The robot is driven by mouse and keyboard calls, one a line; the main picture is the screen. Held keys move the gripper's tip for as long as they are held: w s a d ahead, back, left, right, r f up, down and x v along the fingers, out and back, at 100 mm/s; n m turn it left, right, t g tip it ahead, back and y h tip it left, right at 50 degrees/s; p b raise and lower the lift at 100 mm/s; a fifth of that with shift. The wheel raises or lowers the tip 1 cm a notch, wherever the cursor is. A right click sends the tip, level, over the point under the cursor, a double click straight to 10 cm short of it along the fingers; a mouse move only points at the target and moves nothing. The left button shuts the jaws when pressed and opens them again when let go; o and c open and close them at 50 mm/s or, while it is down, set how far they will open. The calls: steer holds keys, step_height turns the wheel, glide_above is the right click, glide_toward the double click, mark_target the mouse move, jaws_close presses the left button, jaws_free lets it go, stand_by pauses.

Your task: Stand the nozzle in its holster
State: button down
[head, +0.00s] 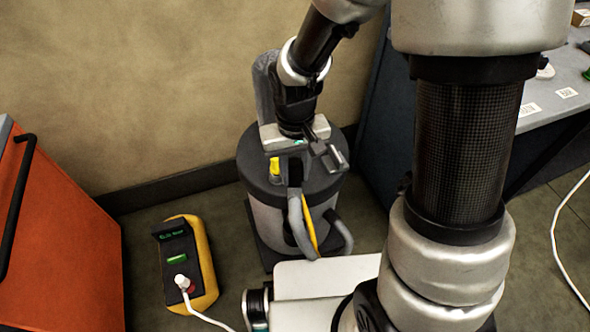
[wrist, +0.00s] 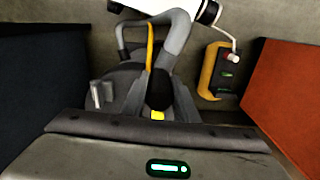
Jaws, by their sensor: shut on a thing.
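The vacuum (head: 260,190) is a dark-topped grey drum on the floor in the head view. My gripper (head: 295,150) points down above its top. It is shut on the nozzle, whose dark end (head: 295,174) shows just below the jaws and joins a grey hose (head: 297,212). In the wrist view the dark nozzle end (wrist: 160,92) and a yellow patch (wrist: 157,115) sit just beyond my gripper body. A small metallic bracket (head: 334,156) juts out right of my gripper; I cannot tell if it is the holster. My fingertips are mostly hidden.
A yellow-and-black power box (head: 189,262) with a white plug and cable stands on the floor at left. An orange cabinet (head: 65,240) is at far left. A workbench (head: 560,92) stands at right. A wall rises close behind the vacuum.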

mark_target(295, 192)
steer(key=shift+f, duration=0.15)
steer(key=shift+f+b, duration=1.75)
steer(key=shift+f, duration=0.65)
steer(key=shift+f+b, duration=1.6)
steer(key=shift+f, duration=0.2)
steer(key=c, duration=1.3)
jaws_free()
steer(key=shift+r, duration=0.15)
step_height(295, 192, up, 17)
steer(key=p, duration=0.5)
steer(key=shift+r, duration=0.1)
